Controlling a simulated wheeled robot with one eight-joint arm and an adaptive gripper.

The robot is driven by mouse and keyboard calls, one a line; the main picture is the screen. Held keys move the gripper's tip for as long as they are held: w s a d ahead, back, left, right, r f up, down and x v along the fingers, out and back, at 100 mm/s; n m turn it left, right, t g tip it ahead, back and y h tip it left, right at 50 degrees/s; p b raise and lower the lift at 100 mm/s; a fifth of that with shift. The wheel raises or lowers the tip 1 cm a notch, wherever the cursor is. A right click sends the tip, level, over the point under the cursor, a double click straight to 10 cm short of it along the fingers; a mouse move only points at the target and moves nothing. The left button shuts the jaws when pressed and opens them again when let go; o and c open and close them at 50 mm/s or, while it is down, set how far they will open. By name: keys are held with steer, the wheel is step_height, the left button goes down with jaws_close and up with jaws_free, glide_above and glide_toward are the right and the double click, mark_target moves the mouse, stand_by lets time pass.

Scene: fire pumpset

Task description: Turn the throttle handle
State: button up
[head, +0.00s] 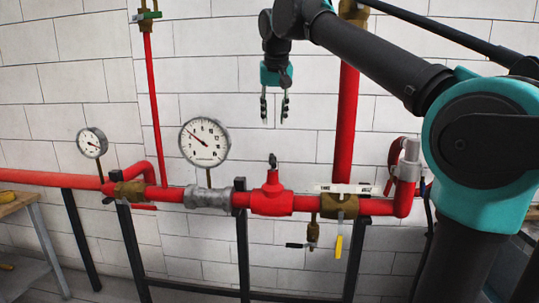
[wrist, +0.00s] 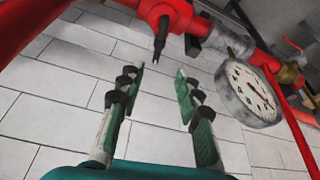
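My gripper (head: 274,108) hangs in front of the white wall, fingers pointing down. It is open and empty, and both fingers show apart in the wrist view (wrist: 160,85). Below it, with a clear gap, a red tee-shaped valve body (head: 272,196) sits in the pipe run. A small dark stem or handle (head: 273,160) stands upright on its top. In the wrist view this dark stem (wrist: 160,42) lies beyond the fingertips, touching neither. It looks like the throttle handle, but I cannot tell for certain.
A large round gauge (head: 204,142) stands left of the valve, a smaller one (head: 92,142) further left. A vertical red pipe (head: 346,125) rises to the right. A brass valve (head: 340,206) and yellow handle (head: 338,247) are at right. Black stand legs (head: 243,250) support the pipe.

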mark_target(273, 157)
steer(key=x, duration=1.5)
steer(key=shift+w+f, duration=0.1)
steer(key=shift+f, duration=0.05)
steer(key=shift+c, duration=0.2)
jaws_close()
